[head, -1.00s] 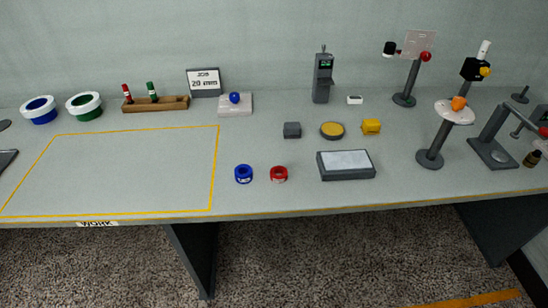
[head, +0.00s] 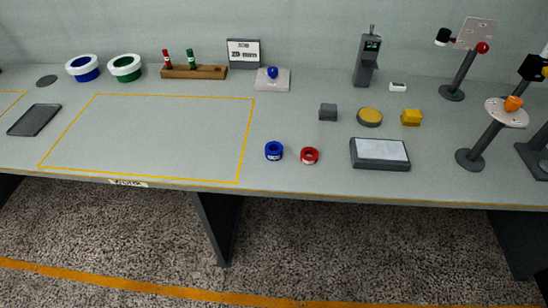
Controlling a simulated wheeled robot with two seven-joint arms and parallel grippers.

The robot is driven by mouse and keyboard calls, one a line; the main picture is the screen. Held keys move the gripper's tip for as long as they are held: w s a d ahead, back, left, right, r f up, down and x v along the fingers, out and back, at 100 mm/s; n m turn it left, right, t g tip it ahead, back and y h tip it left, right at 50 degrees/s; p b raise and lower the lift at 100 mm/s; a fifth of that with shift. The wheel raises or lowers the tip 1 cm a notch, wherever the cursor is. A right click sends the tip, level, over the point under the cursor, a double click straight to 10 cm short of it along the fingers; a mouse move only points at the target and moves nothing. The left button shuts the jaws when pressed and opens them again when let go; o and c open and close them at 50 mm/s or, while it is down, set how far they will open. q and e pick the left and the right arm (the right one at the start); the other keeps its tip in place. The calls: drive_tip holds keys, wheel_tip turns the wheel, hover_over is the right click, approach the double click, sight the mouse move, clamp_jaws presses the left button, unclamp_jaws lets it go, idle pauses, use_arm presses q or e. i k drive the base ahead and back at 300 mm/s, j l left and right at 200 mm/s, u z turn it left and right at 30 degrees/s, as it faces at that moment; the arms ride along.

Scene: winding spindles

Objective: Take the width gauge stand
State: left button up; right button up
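No stand in the head view carries a readable width gauge label, so I cannot tell for certain which one it is. A dark grey upright device (head: 367,62) with a small green display stands at the back, right of centre. A stand with a round pale plate and orange knob (head: 507,112) is at the right. Behind it is a stand with a clear plate and a red ball (head: 463,75). A dark stand (head: 533,155) is cut off by the right edge. Neither of my grippers is in view.
The grey table (head: 310,185) holds blue (head: 274,151) and red (head: 310,156) rings near its front. A pale-topped grey box (head: 380,153), yellow disc (head: 369,117) and yellow block (head: 411,117) lie right of them. The yellow-outlined area (head: 150,135) at left is empty.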

sight(471, 160)
drive_tip(key=z, duration=1.3)
